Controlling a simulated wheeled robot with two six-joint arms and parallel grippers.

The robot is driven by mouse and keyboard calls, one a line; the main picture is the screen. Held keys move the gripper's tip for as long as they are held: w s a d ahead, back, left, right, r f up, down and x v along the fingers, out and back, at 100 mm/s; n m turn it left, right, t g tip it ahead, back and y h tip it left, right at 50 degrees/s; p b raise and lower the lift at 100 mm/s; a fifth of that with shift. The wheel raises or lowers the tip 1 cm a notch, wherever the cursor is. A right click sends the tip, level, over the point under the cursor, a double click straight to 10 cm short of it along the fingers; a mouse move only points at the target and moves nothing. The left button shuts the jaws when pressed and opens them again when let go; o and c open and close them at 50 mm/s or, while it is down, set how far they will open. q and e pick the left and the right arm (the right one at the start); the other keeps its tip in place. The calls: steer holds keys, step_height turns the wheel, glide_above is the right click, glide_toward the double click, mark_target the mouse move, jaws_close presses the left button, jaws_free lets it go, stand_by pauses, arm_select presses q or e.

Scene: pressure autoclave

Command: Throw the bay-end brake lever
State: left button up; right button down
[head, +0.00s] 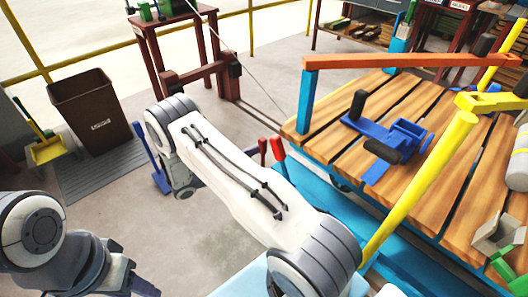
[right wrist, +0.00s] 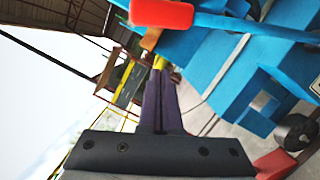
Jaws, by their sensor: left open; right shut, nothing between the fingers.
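A lever with a bright red grip (head: 278,148) stands beside the blue cart frame in the head view; my right forearm hides its lower part. In the right wrist view a red grip (right wrist: 160,14) on a blue bar (right wrist: 235,24) crosses the top. My right gripper (right wrist: 160,75) is shut and empty there, its dark fingers pointing toward the area below the grip, with no clear contact. My left gripper (head: 142,287) is at the lower left, open and away from the lever.
A darker red upright piece (head: 263,147) is next to the lever. The blue cart with a wooden deck (head: 460,185) fills the right, with a yellow post (head: 420,185). A brown bin (head: 95,115) and a blue long-handled thing (head: 150,155) stand left. Some grey floor is clear.

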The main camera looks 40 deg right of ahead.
steer(key=s, duration=0.1)
steer(key=s+d+r, duration=0.1)
steer(key=s+d, duration=0.1)
steer(key=s, duration=0.1)
steer(key=shift+r, duration=0.4)
steer(key=shift+r, duration=0.1)
